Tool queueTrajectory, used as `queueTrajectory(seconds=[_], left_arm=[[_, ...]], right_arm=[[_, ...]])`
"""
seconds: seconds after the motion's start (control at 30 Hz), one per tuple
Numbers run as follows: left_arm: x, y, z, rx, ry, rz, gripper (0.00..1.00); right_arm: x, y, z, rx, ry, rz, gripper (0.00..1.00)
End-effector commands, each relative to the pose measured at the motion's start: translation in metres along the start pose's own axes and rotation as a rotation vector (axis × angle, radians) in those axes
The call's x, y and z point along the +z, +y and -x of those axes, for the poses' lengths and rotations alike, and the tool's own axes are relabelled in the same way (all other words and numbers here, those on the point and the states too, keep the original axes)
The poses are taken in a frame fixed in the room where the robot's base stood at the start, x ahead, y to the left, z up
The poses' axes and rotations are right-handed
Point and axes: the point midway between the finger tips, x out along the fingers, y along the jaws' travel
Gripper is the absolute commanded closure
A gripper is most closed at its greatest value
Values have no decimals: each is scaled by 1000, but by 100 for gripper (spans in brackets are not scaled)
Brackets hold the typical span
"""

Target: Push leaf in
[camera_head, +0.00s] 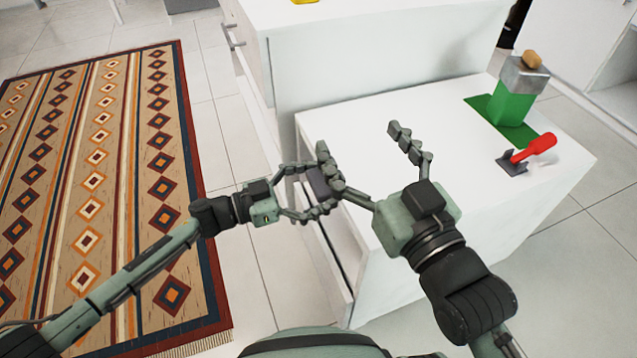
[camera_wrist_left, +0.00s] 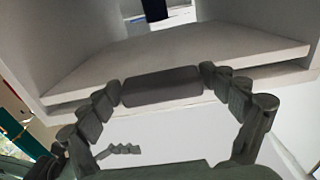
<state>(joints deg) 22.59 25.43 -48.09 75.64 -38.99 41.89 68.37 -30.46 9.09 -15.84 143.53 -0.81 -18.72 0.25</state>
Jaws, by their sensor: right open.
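A white panel edge (camera_head: 334,282) that looks like the leaf stands out at the left side of the low white cabinet, with a dark gap beside it. A dark grey bar (camera_head: 318,183), like a handle, sits at this edge. My left gripper (camera_head: 318,186) has its fingers around the bar. In the left wrist view the bar (camera_wrist_left: 160,87) fills the space between the fingertips, in front of a white board (camera_wrist_left: 200,52). I cannot tell whether the fingers press on it. My right gripper (camera_head: 359,138) is open and empty above the cabinet top, one finger partly covering the bar area.
On the cabinet top (camera_head: 365,125), a green block with a grey top (camera_head: 515,95) stands on a green plate (camera_head: 487,102) beside a red-handled lever (camera_head: 533,148). A taller white cabinet (camera_head: 350,45) stands behind. A patterned rug (camera_head: 110,190) lies on the left; tiled floor is free between.

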Motion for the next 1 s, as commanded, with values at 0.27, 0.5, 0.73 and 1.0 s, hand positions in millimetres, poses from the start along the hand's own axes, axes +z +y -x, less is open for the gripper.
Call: queueTrajectory(seconds=[0.27, 0.5, 0.73, 1.0], left_arm=[[1, -1, 8, -1, -1, 1, 10], [2, -1, 52, -2, -5, 1, 10], [1, 0, 97, 1, -3, 1, 10], [0, 0, 118, 2, 0, 0, 10]], right_arm=[[0, 0, 0, 1, 0, 1, 15], [0, 0, 0, 1, 0, 0, 15], [0, 0, 0, 1, 1, 0, 15], [0, 0, 0, 0, 1, 0, 15]])
